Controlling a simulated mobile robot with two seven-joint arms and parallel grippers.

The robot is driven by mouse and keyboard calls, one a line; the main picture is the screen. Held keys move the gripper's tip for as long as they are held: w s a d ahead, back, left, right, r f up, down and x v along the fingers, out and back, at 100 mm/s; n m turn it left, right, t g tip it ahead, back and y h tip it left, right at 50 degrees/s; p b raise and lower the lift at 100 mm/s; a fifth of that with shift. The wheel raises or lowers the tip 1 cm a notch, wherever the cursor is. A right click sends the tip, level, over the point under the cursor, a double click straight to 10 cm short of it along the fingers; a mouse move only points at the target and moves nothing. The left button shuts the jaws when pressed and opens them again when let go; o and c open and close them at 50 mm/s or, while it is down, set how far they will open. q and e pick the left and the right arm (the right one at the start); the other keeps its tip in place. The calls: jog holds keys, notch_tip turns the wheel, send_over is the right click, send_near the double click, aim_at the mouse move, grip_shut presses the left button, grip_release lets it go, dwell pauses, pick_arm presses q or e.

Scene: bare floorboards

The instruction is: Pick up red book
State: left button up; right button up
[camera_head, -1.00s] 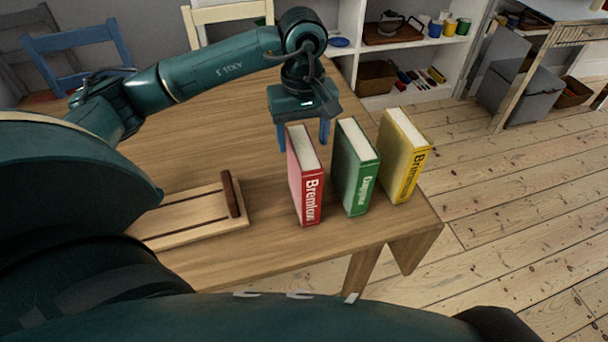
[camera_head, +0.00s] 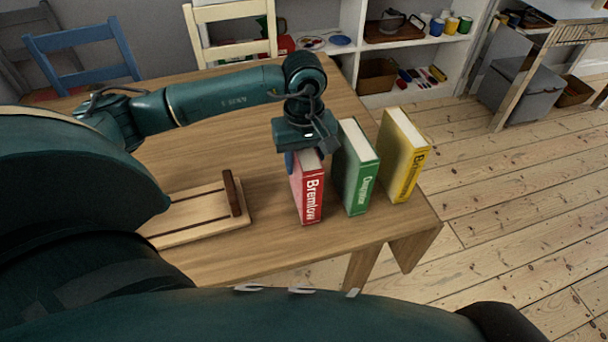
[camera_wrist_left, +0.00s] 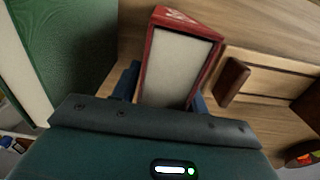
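The red book (camera_head: 308,195) stands upright on the wooden table, its spine facing the near side. My left gripper (camera_head: 305,158) is directly over its top and is open. In the left wrist view, the blue fingers (camera_wrist_left: 165,90) straddle the red book (camera_wrist_left: 178,62), one on each side of its pale page edge. In the head view one finger shows at the book's left side and the other is hidden. My right gripper is not in view.
A green book (camera_head: 357,175) stands close to the right of the red one, with a yellow book (camera_head: 404,160) beyond it. A wooden rack (camera_head: 190,215) lies to the left. Table (camera_head: 225,165) is clear behind the rack.

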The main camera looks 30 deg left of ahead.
pick_arm(q)
grip_shut()
jog(key=shift+r, duration=0.1)
dwell(0.6)
